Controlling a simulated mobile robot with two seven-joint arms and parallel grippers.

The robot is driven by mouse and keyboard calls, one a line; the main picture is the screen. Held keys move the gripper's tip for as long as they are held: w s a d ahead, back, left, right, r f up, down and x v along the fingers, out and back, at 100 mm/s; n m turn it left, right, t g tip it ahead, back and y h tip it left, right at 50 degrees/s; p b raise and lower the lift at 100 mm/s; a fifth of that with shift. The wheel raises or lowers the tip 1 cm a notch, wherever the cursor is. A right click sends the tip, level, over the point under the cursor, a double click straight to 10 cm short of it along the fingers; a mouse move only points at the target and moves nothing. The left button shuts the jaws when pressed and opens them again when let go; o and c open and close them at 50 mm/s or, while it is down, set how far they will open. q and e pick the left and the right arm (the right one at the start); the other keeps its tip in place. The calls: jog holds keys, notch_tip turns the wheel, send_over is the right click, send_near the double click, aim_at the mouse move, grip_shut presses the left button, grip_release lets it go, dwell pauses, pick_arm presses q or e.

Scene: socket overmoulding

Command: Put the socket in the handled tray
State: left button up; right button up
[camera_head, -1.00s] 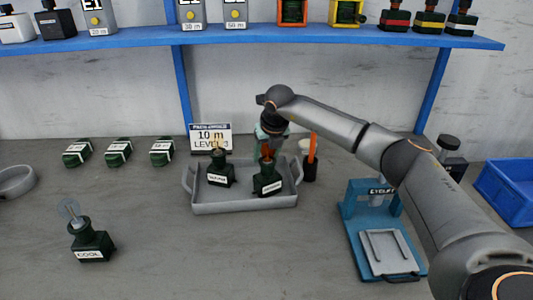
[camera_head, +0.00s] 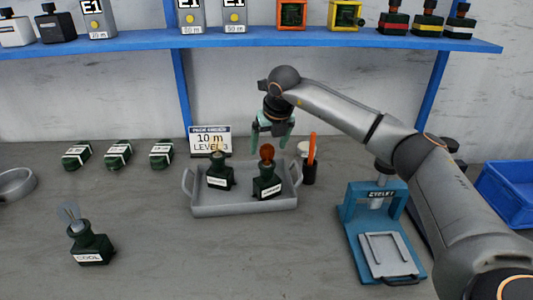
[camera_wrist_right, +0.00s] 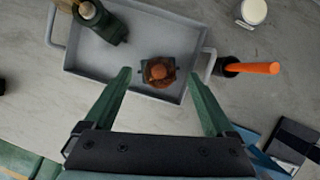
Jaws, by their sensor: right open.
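The grey handled tray (camera_head: 245,209) stands mid-table, with a handle at each side. In it are two dark green labelled blocks: one with a tan top (camera_head: 220,178) at left and one with a round brown top (camera_head: 267,185) at right. Both stand upright. I cannot tell which piece is the socket. My right gripper (camera_head: 271,146) is open and empty above the tray's back right. In the right wrist view its spread fingers (camera_wrist_right: 160,85) lie either side of the brown-topped block (camera_wrist_right: 158,72), apart from it. My left gripper is not in view.
A dark green block labelled COOL (camera_head: 91,245) with a clear top stands front left. Several green labelled blocks (camera_head: 118,154) lie at back left. A dark holder with an orange tool (camera_head: 310,165) is right of the tray. A blue press (camera_head: 385,235) stands further right.

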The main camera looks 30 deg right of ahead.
jog(key=v, duration=0.6)
jog(key=shift+s, duration=0.1)
dwell(0.4)
